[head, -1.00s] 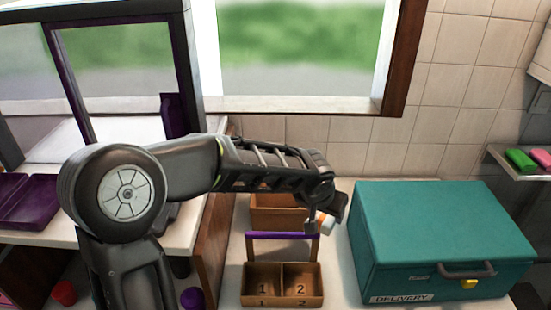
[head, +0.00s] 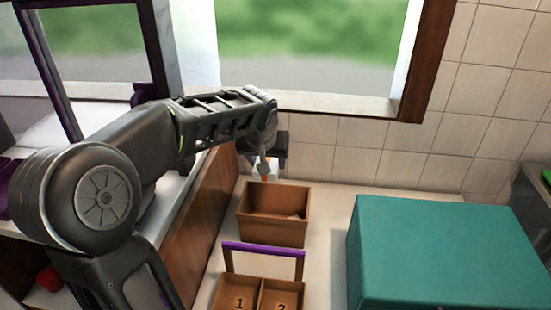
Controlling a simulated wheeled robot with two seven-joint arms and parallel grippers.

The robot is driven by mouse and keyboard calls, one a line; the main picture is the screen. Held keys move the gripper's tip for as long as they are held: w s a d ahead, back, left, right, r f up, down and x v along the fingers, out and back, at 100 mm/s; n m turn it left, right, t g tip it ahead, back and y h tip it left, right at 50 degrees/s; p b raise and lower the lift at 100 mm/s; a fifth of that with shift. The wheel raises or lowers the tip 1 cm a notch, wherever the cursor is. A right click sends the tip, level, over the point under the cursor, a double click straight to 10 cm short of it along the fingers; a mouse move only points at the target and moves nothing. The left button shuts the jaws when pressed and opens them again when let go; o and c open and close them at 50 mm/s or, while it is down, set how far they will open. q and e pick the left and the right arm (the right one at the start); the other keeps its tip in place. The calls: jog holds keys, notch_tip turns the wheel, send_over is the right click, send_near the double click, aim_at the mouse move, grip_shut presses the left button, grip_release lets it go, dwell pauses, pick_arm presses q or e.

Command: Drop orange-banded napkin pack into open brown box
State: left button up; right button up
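My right gripper is out of view.
A two-compartment brown tray (head: 262,282) marked 1 and 2, with a purple handle bar (head: 263,248), stands in front of the box. A large teal delivery case (head: 440,245) is at the right. Bare counter lies between case and box.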

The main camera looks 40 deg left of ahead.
pick_arm(q)
jog(key=shift+w+f, duration=0.15)
jog(key=shift+f, duration=0.2)
notch_tip(320, 180, down, 5)
jog(key=b, duration=0.4)
jog(key=shift+f, duration=0.2)
jog(key=o, duration=1.4)
jog(key=shift+v, duration=3.95)
